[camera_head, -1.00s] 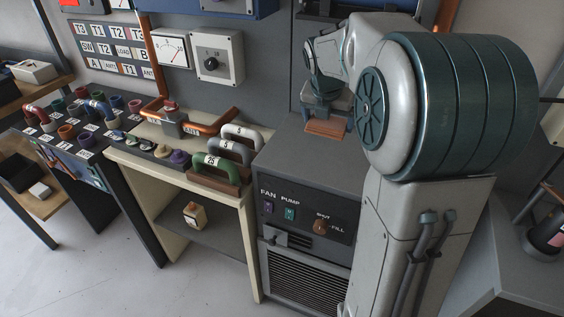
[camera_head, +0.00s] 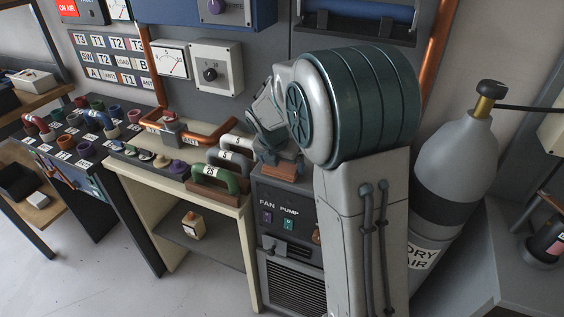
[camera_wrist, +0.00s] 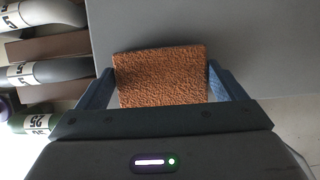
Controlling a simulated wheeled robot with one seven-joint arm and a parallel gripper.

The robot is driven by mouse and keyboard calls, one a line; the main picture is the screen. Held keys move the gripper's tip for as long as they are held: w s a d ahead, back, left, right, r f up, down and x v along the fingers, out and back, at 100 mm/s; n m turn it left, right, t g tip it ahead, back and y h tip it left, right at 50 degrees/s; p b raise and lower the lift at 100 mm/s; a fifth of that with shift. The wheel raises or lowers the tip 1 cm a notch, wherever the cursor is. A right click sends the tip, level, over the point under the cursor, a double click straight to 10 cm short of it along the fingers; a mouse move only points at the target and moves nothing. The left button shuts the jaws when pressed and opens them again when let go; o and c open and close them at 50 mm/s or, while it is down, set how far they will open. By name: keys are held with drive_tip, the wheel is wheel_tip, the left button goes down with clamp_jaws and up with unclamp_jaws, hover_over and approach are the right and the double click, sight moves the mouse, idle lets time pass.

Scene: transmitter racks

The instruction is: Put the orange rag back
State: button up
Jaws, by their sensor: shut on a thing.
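The orange rag (camera_wrist: 162,76) is a rough-textured, roughly square orange piece. In the wrist view it lies between the two blue fingers of my gripper (camera_wrist: 162,88), which is shut on it. In the head view the rag (camera_head: 284,171) shows as a small orange-brown patch under my gripper (camera_head: 277,158), over the top of the grey fan and pump cabinet (camera_head: 280,196). I cannot tell whether the rag touches the cabinet top. My arm hides part of the cabinet.
A grey gas cylinder (camera_head: 452,170) stands at the right. A blue-padded rail (camera_head: 362,14) is on the wall above my arm.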

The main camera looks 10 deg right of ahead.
drive_tip(key=shift+f, duration=0.15)
drive_tip(key=o, duration=0.9)
drive_tip(key=shift+c, duration=0.2)
drive_tip(key=v, duration=1.2)
drive_tip(key=s+d+f+m+y, duration=0.1)
drive_tip(key=s+f+m, duration=0.1)
drive_tip(key=s+m, duration=1)
drive_tip(key=s+d+f+m+y, duration=0.1)
drive_tip(key=s+d+f+m, duration=0.1)
drive_tip(key=s+m, duration=1)
drive_tip(key=shift+f+m+g+y, duration=0.25)
drive_tip(key=shift+m+g+y, duration=0.05)
drive_tip(key=shift+m, duration=2.2)
